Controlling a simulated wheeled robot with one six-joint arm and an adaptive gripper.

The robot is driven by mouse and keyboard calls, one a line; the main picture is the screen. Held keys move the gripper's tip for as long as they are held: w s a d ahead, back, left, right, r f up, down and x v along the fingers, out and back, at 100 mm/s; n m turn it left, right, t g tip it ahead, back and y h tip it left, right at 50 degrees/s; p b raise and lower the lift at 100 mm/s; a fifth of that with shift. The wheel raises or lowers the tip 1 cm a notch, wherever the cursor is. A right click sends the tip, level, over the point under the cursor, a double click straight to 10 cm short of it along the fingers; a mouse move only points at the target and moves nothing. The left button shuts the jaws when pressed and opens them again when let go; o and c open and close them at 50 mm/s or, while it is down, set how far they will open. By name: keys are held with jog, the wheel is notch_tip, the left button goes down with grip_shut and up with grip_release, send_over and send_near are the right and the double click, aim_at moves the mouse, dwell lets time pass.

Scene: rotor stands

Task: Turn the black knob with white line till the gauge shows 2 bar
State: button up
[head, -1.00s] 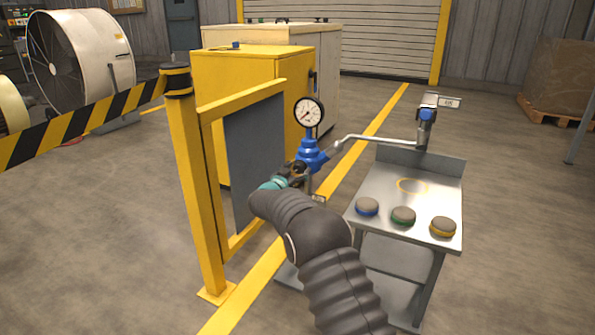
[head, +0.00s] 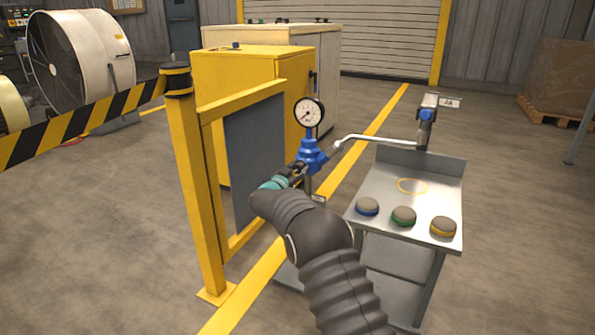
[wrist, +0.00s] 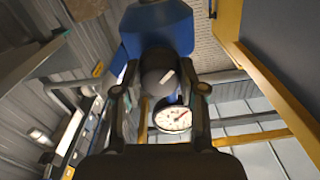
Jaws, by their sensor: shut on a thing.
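The black knob (wrist: 158,72) with a short white line sits on the front of a blue regulator (wrist: 165,28) in the wrist view. The white line is tilted there. My gripper (wrist: 160,89) has one finger on each side of the knob and is shut on it. In the head view my gripper (head: 293,173) is at the blue regulator (head: 311,155), and it mostly hides the knob. The round white gauge (head: 308,112) stands above the regulator. It also shows in the wrist view (wrist: 173,118), with its needle visible. Its numbers are too small to read.
A yellow post and frame (head: 195,190) with a grey panel stand close left of my arm. A steel table (head: 390,200) with blue, green and yellow-ringed buttons stands to the right. A pipe (head: 375,139) runs from the regulator to a valve (head: 426,115).

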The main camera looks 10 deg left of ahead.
jog(key=m, duration=0.3)
jog(key=shift+m+b, duration=0.3)
jog(key=shift+b, duration=0.1)
jog(key=m, duration=0.4)
jog(key=shift+m, duration=0.3)
jog(key=m, duration=0.4)
jog(key=shift+m, duration=2.4)
jog(key=o, duration=1.1)
jog(key=shift+o, duration=0.2)
jog(key=shift+s, duration=0.1)
